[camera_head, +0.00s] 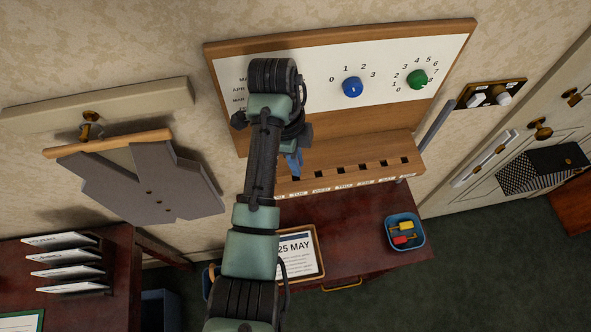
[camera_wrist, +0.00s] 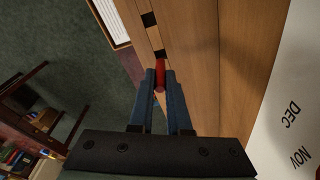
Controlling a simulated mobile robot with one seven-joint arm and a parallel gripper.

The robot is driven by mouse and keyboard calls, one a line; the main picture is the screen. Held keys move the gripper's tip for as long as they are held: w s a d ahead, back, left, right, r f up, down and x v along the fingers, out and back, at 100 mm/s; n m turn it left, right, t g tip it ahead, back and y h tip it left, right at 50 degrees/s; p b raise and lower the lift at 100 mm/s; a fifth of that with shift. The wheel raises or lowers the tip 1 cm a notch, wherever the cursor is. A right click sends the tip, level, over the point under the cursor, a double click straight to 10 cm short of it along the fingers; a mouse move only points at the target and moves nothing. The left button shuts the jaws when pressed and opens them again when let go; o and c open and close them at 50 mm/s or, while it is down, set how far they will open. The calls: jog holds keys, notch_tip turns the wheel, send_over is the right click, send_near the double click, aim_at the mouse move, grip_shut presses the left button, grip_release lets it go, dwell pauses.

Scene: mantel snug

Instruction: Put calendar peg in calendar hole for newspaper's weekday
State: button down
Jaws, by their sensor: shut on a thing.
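The wooden calendar board (camera_head: 440,105) is on the wall, with a white panel, blue and green knobs and a ledge (camera_head: 350,178) of square holes with weekday labels below. My gripper (camera_head: 294,165) is at the ledge's left part, by the hole above TUE. In the wrist view my gripper (camera_wrist: 160,78) is shut on the red calendar peg (camera_wrist: 160,74), whose end is close to a dark hole (camera_wrist: 160,54). I cannot tell whether the peg is in a hole. The newspaper (camera_head: 299,248) reads "25 MAY"; my arm covers its left part, and no weekday is readable.
The newspaper lies in a wooden tray on a dark red table (camera_head: 350,225). A blue bin (camera_head: 392,240) with yellow and red items stands at the table's right. A grey garment on a hanger (camera_head: 150,185) is at left, above a desk with a card rack (camera_head: 65,260).

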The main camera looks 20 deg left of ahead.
jog(key=shift+a+f+p, duration=0.1)
jog(key=shift+f+p, duration=0.35)
jog(key=shift+f, duration=1.35)
jog(key=shift+f, duration=0.2)
jog(key=c, duration=0.9)
grip_release()
jog(key=shift+r, duration=0.15)
jog(key=r+p, duration=0.1)
jog(key=r, duration=0.3)
jog(key=a+r+p, duration=0.1)
jog(key=r, duration=0.3)
jog(key=r+p, duration=0.1)
jog(key=r, duration=0.3)
jog(key=shift+s+a+p, duration=0.2)
jog(key=shift+a+p, duration=0.15)
jog(key=shift+a, duration=0.05)
